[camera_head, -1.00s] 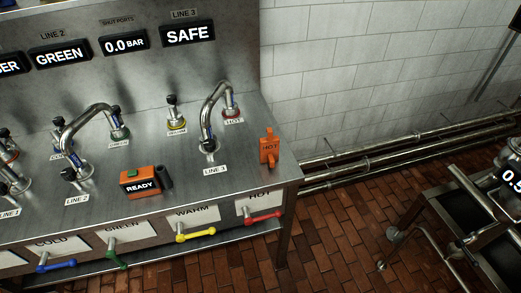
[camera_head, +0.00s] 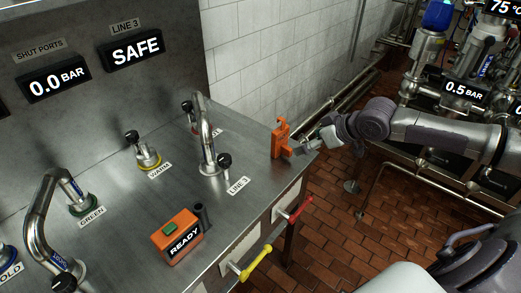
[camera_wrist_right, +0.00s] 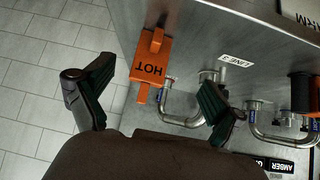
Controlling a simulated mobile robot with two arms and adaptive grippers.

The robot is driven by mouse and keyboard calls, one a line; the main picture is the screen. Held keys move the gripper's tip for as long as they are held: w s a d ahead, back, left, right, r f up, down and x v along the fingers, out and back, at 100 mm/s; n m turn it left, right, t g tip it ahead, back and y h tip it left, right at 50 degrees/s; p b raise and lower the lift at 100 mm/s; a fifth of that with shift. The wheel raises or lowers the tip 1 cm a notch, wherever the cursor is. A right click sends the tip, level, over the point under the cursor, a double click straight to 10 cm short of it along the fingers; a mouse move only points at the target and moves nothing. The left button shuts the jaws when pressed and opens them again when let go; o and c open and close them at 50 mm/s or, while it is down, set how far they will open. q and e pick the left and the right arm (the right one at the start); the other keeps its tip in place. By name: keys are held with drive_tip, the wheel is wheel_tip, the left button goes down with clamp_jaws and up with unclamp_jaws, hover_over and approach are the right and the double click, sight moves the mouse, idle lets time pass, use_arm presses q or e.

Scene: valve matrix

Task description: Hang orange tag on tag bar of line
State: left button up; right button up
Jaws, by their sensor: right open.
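The orange tag (camera_head: 280,140) stands near the right corner of the steel bench top. In the right wrist view the orange tag (camera_wrist_right: 151,68) shows the word HOT and lies between the two finger sides. My right gripper (camera_head: 308,148) comes in from the right, beside the tag, with its fingers partly hidden by the tag and the bench edge. In the right wrist view my right gripper (camera_wrist_right: 157,80) is open, with a gap between each finger and the tag. I cannot pick out a tag bar. My left gripper is not in view.
A bent steel pipe (camera_head: 206,135) stands left of the tag by the LINE 3 label (camera_head: 238,185). An orange READY box (camera_head: 177,237) sits on the bench front. Red (camera_head: 298,209) and yellow (camera_head: 255,262) handles stick out from the front. Another machine stands at right.

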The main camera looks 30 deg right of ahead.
sight(286, 147)
drive_tip(key=x, duration=0.3)
drive_tip(key=shift+d, duration=0.2)
drive_tip(key=x, duration=0.4)
drive_tip(key=shift+w+f+p, duration=0.15)
drive_tip(key=shift+w+p, duration=0.1)
drive_tip(key=shift+p, duration=0.05)
drive_tip(key=shift+w+a+f, duration=0.2)
drive_tip(key=shift+w+f, duration=0.1)
drive_tip(key=shift+f, duration=0.05)
drive_tip(key=shift+w+f, duration=0.2)
drive_tip(key=shift+w, duration=0.1)
drive_tip(key=p+x, duration=0.1)
drive_tip(key=x, duration=0.3)
drive_tip(key=shift+w+f, duration=0.1)
drive_tip(key=shift+w, duration=0.3)
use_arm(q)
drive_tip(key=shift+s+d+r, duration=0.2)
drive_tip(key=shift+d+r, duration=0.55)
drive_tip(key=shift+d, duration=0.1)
use_arm(e)
drive_tip(key=shift+s+d, duration=0.1)
